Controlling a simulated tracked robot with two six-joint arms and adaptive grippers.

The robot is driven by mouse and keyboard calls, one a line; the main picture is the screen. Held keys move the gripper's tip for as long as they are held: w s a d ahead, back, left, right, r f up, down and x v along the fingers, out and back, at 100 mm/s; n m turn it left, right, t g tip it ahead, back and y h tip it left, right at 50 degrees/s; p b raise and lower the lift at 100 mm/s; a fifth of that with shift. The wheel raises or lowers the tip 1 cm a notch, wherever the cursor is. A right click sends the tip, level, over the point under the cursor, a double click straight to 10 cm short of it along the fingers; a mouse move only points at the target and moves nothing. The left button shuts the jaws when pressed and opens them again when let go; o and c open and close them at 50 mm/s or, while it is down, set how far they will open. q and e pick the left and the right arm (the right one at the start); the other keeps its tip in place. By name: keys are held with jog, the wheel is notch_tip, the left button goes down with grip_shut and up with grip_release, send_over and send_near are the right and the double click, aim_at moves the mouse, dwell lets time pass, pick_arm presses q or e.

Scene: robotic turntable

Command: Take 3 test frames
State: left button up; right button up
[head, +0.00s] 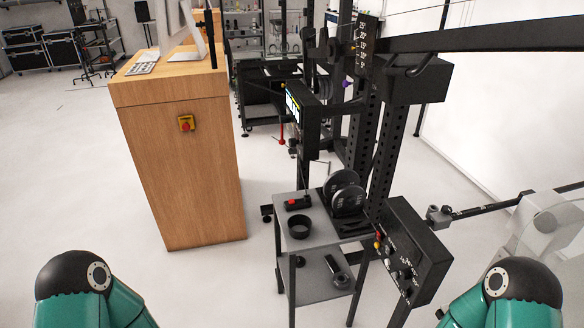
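A black camera rig, or robotic turntable stand, stands right of centre, with a small monitor (296,105) lit in colour. A control box (408,255) with several knobs and a red button is fixed low on its right side. A long black boom (480,40) runs from the rig to the right edge. A grey side table (310,236) stands at the rig's foot and carries two dark round discs (345,193), a black ring (300,228) and a small black box with a red button (298,202). Parts of my teal arms show at the bottom corners. Neither gripper is in view.
Black cases (28,52) stand far left. A pale translucent object (550,235) is at right. The floor at left is clear.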

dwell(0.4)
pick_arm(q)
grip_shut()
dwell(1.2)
